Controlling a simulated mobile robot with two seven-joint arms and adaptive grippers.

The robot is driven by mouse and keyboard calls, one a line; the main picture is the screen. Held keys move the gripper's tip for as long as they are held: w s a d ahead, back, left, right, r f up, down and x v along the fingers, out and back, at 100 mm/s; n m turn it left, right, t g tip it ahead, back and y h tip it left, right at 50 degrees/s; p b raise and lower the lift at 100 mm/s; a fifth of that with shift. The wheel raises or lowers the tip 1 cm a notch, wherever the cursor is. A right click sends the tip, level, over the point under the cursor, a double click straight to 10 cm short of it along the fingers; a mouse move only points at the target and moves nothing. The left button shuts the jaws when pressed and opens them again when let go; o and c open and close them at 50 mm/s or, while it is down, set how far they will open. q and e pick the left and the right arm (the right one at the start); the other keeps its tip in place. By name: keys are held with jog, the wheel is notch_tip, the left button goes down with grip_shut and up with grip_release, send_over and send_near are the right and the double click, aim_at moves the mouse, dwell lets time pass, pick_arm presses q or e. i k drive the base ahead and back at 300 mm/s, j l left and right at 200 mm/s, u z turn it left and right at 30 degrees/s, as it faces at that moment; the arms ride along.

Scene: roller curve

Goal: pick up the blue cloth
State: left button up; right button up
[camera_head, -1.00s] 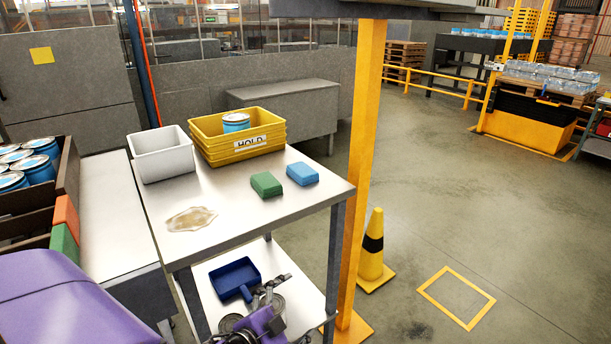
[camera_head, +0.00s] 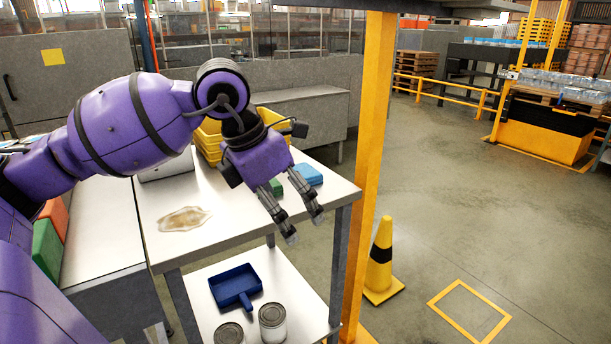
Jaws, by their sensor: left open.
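The blue cloth (camera_head: 308,175) is a small folded block on the table top, near its right back edge. A green cloth (camera_head: 276,187) lies just left of it and is mostly hidden by my gripper. My left gripper (camera_head: 304,228) is open and empty, its fingers pointing down and to the right. In the picture it is just below the blue cloth and seems to be above the table's right part, apart from the cloth. My right gripper is not in view.
The metal table (camera_head: 230,228) carries a brown spill (camera_head: 185,219), a white bin (camera_head: 168,168) and yellow crates (camera_head: 270,118), partly hidden by my arm. A yellow post (camera_head: 371,150) stands by its right edge. The lower shelf holds a blue dustpan (camera_head: 235,284) and two cans (camera_head: 272,322).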

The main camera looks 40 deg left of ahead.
aim_at(312, 177)
jog(key=i+j, duration=0.8)
